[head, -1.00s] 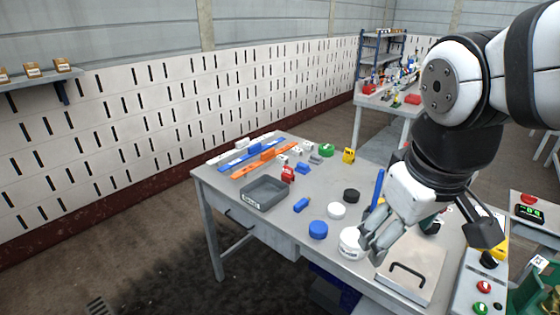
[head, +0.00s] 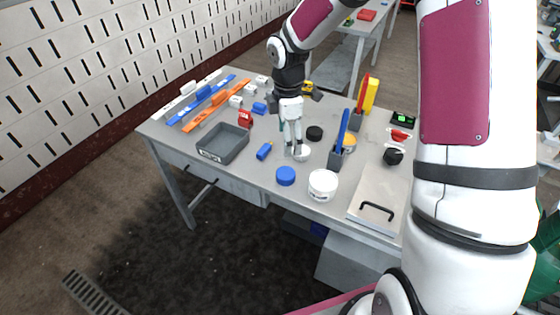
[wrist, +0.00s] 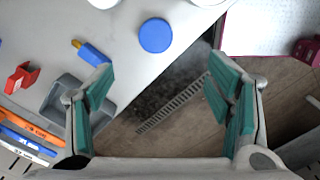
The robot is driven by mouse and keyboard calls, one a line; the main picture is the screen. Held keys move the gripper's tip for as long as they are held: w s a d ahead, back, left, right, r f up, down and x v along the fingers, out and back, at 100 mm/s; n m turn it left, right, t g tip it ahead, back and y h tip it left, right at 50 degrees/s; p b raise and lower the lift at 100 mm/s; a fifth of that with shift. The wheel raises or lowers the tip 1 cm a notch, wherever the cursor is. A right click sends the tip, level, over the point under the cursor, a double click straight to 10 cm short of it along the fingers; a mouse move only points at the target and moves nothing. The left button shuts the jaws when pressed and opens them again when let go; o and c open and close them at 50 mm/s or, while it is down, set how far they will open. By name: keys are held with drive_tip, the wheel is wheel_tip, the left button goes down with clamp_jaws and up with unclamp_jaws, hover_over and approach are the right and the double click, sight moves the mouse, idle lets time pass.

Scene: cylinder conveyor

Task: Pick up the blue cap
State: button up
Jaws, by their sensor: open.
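The blue cap (head: 286,176) is a round, flat-topped disc lying on the grey table near its front edge. In the wrist view the blue cap (wrist: 155,35) is above the middle, beyond the gap between the fingers. My gripper (head: 293,150) is above the table, slightly behind the cap in the head view, and points down. In the wrist view my gripper (wrist: 160,92) has its teal finger pads wide apart with nothing between them. A white cap (head: 302,155) is partly hidden by the gripper.
A white jar (head: 323,186) stands right of the blue cap. A small blue item (head: 264,151) and a grey tray (head: 223,143) lie to the left. The table's front edge is close.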

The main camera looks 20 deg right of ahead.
drive_tip(key=f, duration=0.2)
hover_over(284, 173)
wheel_tip(284, 173, down, 7)
drive_tip(key=shift+d+f, duration=0.1)
drive_tip(key=shift+f+p, duration=0.6)
drive_tip(key=shift+f, duration=2.2)
drive_tip(key=shift+c, duration=0.5)
drive_tip(key=c, duration=0.9)
